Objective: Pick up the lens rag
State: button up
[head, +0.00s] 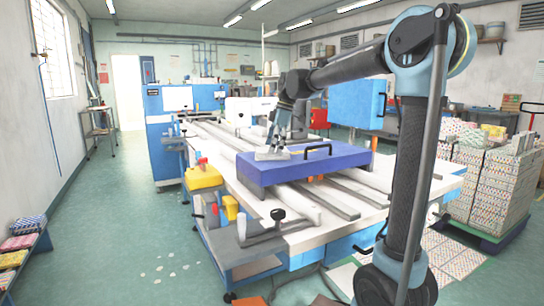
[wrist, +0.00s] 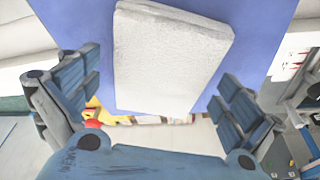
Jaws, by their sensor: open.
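The lens rag, a white rectangular cloth pad (wrist: 172,58), lies on a flat blue-purple block (wrist: 262,30). In the head view, the rag (head: 270,154) shows as a pale patch near the block's left end, partly hidden by my gripper. My gripper (head: 274,146) points down over it. In the wrist view, my gripper (wrist: 158,88) is open, with one blue finger on each side of the rag and nothing held. The rag extends ahead of the fingers. I cannot tell whether the fingertips touch the block.
The blue-purple block (head: 318,164) has a black handle and rests on a white machine table (head: 262,207) with rails. A yellow box (head: 204,178) and clamp levers sit along its left edge. Stacked patterned boxes (head: 490,185) stand at right. The green floor at left is mostly open.

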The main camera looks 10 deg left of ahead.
jog(key=c, duration=1.1)
jog(key=shift+o, duration=0.2)
jog(key=shift+r, duration=0.1)
notch_tip(320, 180, up, 10)
